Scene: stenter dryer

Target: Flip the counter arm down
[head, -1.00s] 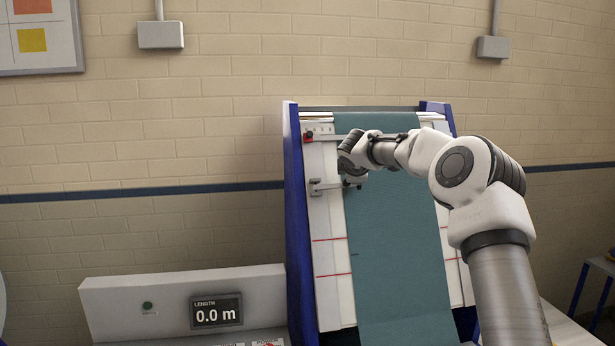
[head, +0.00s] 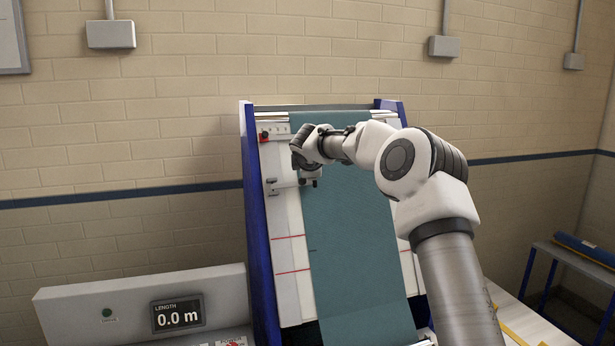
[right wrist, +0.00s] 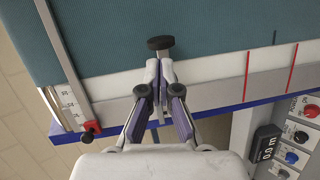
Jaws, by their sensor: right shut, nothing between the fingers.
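The counter arm (head: 283,183) is a small grey lever at the left edge of the sloped panel. A dark wheel (head: 315,183) sits at its right end, over the teal cloth (head: 355,240). In the right wrist view the wheel (right wrist: 160,43) shows just beyond my fingertips, and the lever is partly hidden behind the fingers. My right gripper (head: 303,165) is over the cloth's left edge, just above the lever. In the right wrist view my right gripper (right wrist: 160,75) is shut and empty. I cannot tell whether it touches the lever. My left gripper is out of view.
A cross bar with a scale and red knob (head: 264,137) lies above the lever; the red knob (right wrist: 88,135) also shows in the right wrist view. Blue side frames (head: 258,230) edge the panel. A console display (head: 178,313) reads 0.0 m.

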